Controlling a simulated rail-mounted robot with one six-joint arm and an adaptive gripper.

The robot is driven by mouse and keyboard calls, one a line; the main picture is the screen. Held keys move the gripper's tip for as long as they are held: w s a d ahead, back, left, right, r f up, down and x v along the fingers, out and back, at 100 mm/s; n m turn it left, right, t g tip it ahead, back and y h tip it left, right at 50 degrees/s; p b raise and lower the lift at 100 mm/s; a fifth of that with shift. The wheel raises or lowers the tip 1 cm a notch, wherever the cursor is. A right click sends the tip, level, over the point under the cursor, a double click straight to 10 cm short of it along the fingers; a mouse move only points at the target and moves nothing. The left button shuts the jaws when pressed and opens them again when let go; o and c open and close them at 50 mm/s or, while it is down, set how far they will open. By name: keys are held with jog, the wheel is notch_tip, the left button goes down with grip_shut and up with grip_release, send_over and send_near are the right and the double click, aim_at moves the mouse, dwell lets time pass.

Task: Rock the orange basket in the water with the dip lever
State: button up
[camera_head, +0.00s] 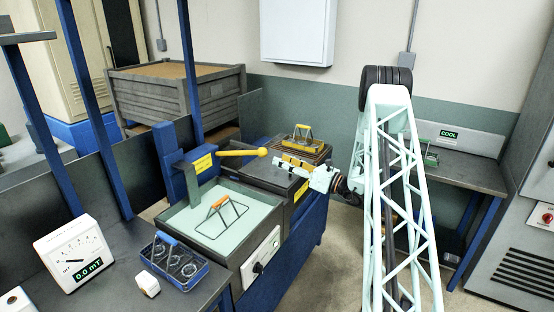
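The dip lever (240,153) is a yellow bar with a round ball at its right end. It sticks out nearly level from a blue post, above the back of the tank. A wire basket with an orange handle (219,201) sits in the pale green water tank (209,232); its lower part is hidden under the surface. My gripper (281,163) is just right of and slightly below the lever's ball, pointing left. It looks apart from the ball, and its fingers are too small to tell open from shut.
A bench with a COOL sign (449,134) stands at right.

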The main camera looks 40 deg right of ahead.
aim_at(263, 152)
jog(key=shift+s+d, duration=0.2)
jog(key=shift+s, duration=0.25)
jog(key=shift+s+d+r+n+g+y, duration=0.3)
jog(key=shift+d+n+g, duration=0.05)
jog(key=shift+d+g, duration=0.2)
jog(key=shift+s+d+r+n+g+y, duration=0.3)
jog(key=shift+d+n+g, duration=0.1)
jog(key=shift+g, duration=0.15)
jog(key=shift+w, duration=0.2)
jog(key=shift+x, duration=6.75)
jog(key=shift+a, duration=0.1)
